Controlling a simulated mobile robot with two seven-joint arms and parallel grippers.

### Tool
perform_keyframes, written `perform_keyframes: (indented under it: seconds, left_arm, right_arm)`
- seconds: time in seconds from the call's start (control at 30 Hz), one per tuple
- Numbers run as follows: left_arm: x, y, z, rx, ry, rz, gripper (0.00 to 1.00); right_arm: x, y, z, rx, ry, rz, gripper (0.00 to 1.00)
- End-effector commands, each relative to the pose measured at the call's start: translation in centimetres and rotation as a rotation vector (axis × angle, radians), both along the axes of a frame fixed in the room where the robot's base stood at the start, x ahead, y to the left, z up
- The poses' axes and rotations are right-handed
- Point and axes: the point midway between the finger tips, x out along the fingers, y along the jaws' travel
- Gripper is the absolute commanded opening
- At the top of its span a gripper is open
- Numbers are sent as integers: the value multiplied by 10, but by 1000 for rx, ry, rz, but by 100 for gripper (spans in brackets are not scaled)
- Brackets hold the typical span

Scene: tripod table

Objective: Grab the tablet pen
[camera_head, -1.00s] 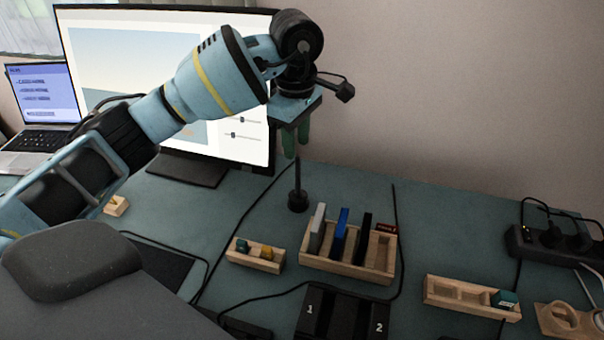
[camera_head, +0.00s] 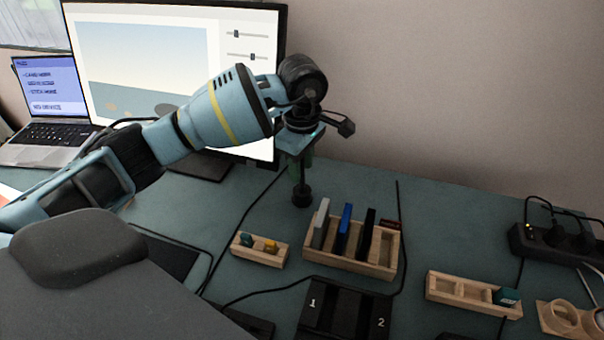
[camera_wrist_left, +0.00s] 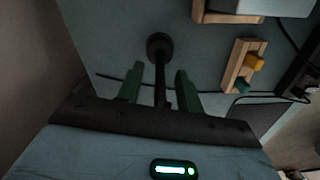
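The tablet pen (camera_wrist_left: 160,85) looks like a thin dark rod standing upright in a round black stand (camera_head: 302,197) on the desk. The stand also shows in the left wrist view (camera_wrist_left: 159,46). My left gripper (camera_head: 300,170) points down over the stand. In the left wrist view its two green fingers (camera_wrist_left: 159,76) are spread, one on each side of the pen, with gaps on both sides. In the head view the gripper hides most of the pen's upper part. My right gripper is not in view.
A wooden rack (camera_head: 350,258) with upright slabs stands right of the stand, and a small wooden tray (camera_head: 258,258) in front. A monitor (camera_head: 145,60) stands behind my left arm. Black cables cross the desk. A second wooden tray (camera_head: 455,297) lies at right.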

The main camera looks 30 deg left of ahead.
Motion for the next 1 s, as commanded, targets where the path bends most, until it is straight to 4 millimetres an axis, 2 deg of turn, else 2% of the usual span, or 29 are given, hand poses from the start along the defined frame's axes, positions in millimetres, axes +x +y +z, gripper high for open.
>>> perform_keyframes:
  seconds: [0.13, 0.4, 0.77, 1.0]
  left_arm:
    - [0, 0, 0, 0, 0, 0, 35]
    - [0, 0, 0, 0, 0, 0, 0]
    - [0, 0, 2, 0, -1, 0, 0]
    - [1, 0, 18, -1, -3, 0, 0]
  right_arm:
    - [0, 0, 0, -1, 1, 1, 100]
    - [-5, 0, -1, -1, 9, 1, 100]
    - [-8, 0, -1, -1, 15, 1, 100]
    - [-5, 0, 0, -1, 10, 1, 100]
